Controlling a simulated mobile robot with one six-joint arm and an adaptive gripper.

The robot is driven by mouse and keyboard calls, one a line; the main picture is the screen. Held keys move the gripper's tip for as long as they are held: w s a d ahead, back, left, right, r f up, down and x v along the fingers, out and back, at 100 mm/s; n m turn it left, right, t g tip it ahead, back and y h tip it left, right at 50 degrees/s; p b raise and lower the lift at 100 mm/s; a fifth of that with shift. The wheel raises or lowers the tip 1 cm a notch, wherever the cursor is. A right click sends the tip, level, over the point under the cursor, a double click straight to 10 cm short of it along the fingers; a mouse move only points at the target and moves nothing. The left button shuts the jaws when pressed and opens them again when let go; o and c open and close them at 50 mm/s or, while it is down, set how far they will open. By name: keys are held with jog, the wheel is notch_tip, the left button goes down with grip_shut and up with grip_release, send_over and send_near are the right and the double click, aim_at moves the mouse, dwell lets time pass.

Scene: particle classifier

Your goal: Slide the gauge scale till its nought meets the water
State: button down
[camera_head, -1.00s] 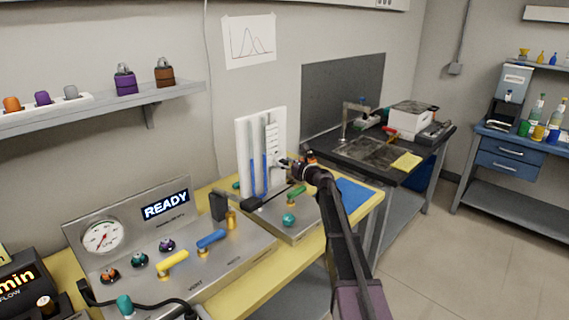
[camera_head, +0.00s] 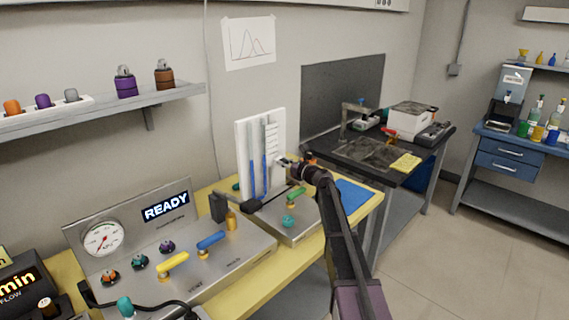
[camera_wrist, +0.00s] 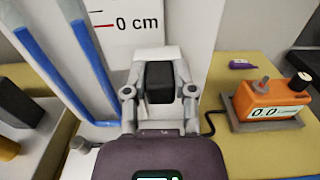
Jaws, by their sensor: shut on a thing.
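The white gauge board (camera_head: 243,155) stands upright on the bench with two tubes partly filled with blue water (camera_head: 252,178). The white scale (camera_head: 272,138) is to the right of the tubes. In the wrist view the scale (camera_wrist: 145,12) shows a red line and "0 cm". The water (camera_wrist: 92,72) shows in both tubes to its left, and its right-hand top looks about level with the red line, though the view is slanted. My gripper (camera_wrist: 160,82) is shut on a dark block (camera_wrist: 159,84) below the mark; its fingers partly hide the scale's lower end.
An orange meter (camera_wrist: 265,103) reading 0.0 sits to the right of my gripper, with a black cable. A steel panel (camera_head: 215,262) with yellow and blue handles lies to the left of the gauge. A dark bench (camera_head: 385,150) stands beyond, to the right.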

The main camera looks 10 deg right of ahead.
jog(key=shift+r, duration=0.45)
jog(key=shift+f, duration=0.1)
jog(key=shift+c, duration=2.2)
grip_release()
jog(key=shift+w+a, duration=0.1)
jog(key=v, duration=1.2)
